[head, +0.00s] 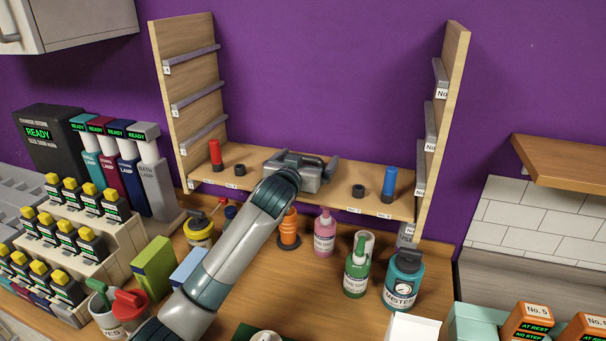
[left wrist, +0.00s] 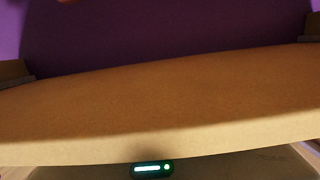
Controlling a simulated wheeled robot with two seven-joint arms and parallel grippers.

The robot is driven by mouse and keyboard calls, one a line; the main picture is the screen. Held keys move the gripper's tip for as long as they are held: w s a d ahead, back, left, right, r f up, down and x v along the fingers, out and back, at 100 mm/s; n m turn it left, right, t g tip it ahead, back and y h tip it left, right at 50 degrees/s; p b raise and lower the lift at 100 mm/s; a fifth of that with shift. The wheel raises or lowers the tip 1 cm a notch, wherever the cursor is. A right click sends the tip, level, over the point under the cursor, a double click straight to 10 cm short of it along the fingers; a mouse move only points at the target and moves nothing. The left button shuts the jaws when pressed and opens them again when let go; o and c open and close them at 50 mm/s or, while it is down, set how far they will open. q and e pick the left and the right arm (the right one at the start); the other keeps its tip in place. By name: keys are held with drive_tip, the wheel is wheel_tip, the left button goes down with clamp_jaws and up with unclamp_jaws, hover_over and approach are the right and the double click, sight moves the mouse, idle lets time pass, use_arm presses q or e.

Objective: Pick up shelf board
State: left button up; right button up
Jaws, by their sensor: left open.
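The wooden shelf board (head: 345,189) spans the two upright side panels low down in the head view. It is level, with small white labels along its front edge. A board's edge and broad face (left wrist: 160,105) cross the left wrist view very close to the camera. My left gripper (head: 308,163) is open at the middle of the board, at or just over it. I cannot tell whether its fingers touch or straddle the board. My gripper and forearm hide the board's middle. The fingertips do not show clearly in the left wrist view. My right gripper is not in view.
A red peg (head: 215,153), a blue peg (head: 389,182) and dark rings stand on the board. Side panels (head: 184,85) (head: 441,120) carry grey rails. Bottles such as the teal one (head: 403,281) crowd the counter below. A lit green display (left wrist: 151,169) shows under the board.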

use_arm(q)
drive_tip(key=c, duration=1.8)
drive_tip(key=shift+r, duration=0.1)
